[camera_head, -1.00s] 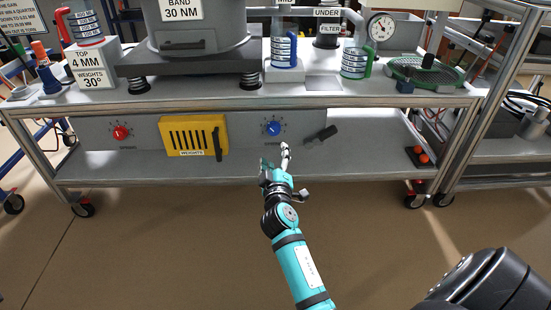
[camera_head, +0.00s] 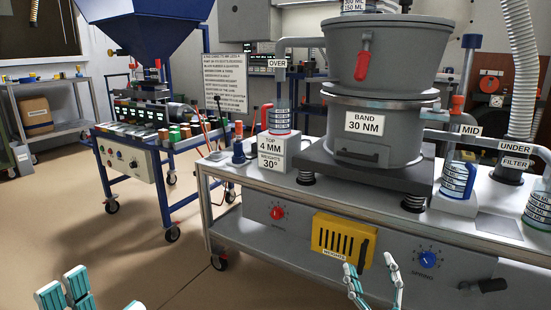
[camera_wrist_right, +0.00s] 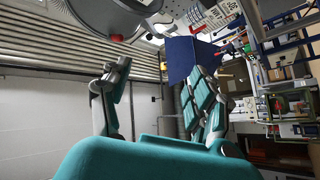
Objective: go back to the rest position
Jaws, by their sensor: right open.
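My right gripper (camera_head: 370,266) is at the lower middle of the head view, in front of the sieve bench. Its teal and grey fingers point up and stand apart, with nothing between them. The right wrist view shows the same open, empty fingers (camera_wrist_right: 158,78). My left gripper (camera_head: 98,294) is at the lower left edge of the head view, over the floor. Its teal finger pads stand apart with nothing seen between them; the rest of it is cut off by the frame.
The bench carries the grey sieve drum (camera_head: 375,129) and a graduated jug (camera_head: 280,120). A yellow weights holder (camera_head: 328,236) and the blue spring knob (camera_head: 427,260) are on its front. A blue hopper (camera_head: 150,30) stands behind. The floor (camera_head: 120,240) at left is clear.

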